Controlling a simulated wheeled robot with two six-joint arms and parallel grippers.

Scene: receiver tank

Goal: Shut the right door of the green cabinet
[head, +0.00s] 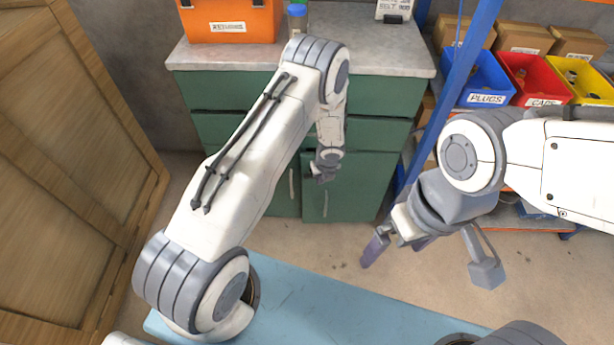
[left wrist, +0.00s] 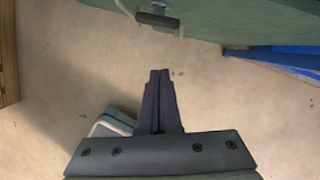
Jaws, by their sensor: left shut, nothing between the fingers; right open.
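The green cabinet (head: 228,90) stands ahead under a grey top. My left gripper (head: 325,174) is shut and empty in front of the door's upper left part. In the left wrist view its closed fingers (left wrist: 160,78) point toward the green front (left wrist: 225,18) and the handle (left wrist: 157,19), apart from both. My right gripper (head: 400,244) is open and empty, right of the cabinet, above the floor.
A blue rack post (head: 448,90) stands just right of the cabinet, with blue (head: 484,80), red (head: 527,78) and yellow (head: 585,80) bins beyond. A large wooden crate (head: 60,170) fills the left. An orange case (head: 230,20) sits on the cabinet top. The floor before the cabinet is clear.

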